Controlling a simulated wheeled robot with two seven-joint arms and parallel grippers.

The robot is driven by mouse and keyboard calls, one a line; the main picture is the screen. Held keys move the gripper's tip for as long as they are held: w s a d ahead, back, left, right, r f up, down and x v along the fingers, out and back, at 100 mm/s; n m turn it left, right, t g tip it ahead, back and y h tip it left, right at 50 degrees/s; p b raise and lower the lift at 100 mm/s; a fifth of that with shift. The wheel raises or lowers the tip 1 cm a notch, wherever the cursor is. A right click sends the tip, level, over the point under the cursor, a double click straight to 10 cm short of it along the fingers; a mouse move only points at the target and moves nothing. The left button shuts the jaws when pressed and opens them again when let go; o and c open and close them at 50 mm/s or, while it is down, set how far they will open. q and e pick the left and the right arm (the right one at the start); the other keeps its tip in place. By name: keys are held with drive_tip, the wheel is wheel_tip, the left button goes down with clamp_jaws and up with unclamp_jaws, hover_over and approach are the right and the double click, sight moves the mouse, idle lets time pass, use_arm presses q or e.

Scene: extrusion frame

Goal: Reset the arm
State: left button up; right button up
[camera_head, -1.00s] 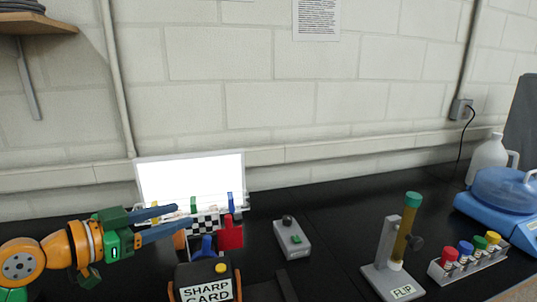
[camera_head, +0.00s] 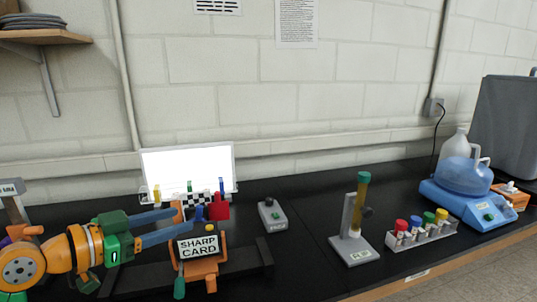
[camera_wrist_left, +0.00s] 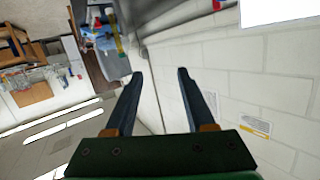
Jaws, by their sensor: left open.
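My left arm comes in from the left of the head view, orange with a green gripper body. My left gripper (camera_head: 180,223) is open, with two dark blue-grey fingers pointing right and nothing between them. My right gripper is not in view.
A bright panel (camera_head: 187,168) stands at the back. A grey switch box (camera_head: 272,215), a stand with a tilted tube (camera_head: 355,220), a rack of coloured-cap tubes (camera_head: 420,237) and a blue device (camera_head: 465,203) stand to the right on the black bench (camera_head: 310,215). Bare bench lies between them.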

use_arm(q)
drive_tip(key=s+d+f+n+g+y, duration=0.1)
drive_tip(key=s+f+g+y, duration=0.1)
drive_tip(key=f, duration=0.6)
drive_tip(key=s+d+f+n+g+y, duration=0.1)
drive_tip(key=s+d+f, duration=0.15)
drive_tip(key=f, duration=0.55)
drive_tip(key=s+d+f+g+y, duration=0.1)
drive_tip(key=s+f+g+y, duration=0.15)
drive_tip(key=f, duration=0.45)
drive_tip(key=s+a+f+n+g+y, duration=0.1)
drive_tip(key=s+f+n+g+y, duration=0.15)
drive_tip(key=s+f, duration=0.45)
drive_tip(key=s+a+f+n+g+y, duration=0.1)
drive_tip(key=s+a+f+n, duration=0.2)
drive_tip(key=s, duration=0.9)
wheel_tip(320, 180, down, 23)
drive_tip(key=s+d+g+b, duration=0.1)
drive_tip(key=b, duration=0.5)
drive_tip(key=s+a+f+g+b, duration=0.1)
drive_tip(key=s+f+b, duration=0.3)
drive_tip(key=s+f, duration=0.8)
wheel_tip(320, 180, down, 3)
drive_tip(key=shift+s+a+r+m+y, duration=0.1)
drive_tip(key=shift+s+a+m+y, duration=0.3)
drive_tip(key=shift+a, duration=0.15)
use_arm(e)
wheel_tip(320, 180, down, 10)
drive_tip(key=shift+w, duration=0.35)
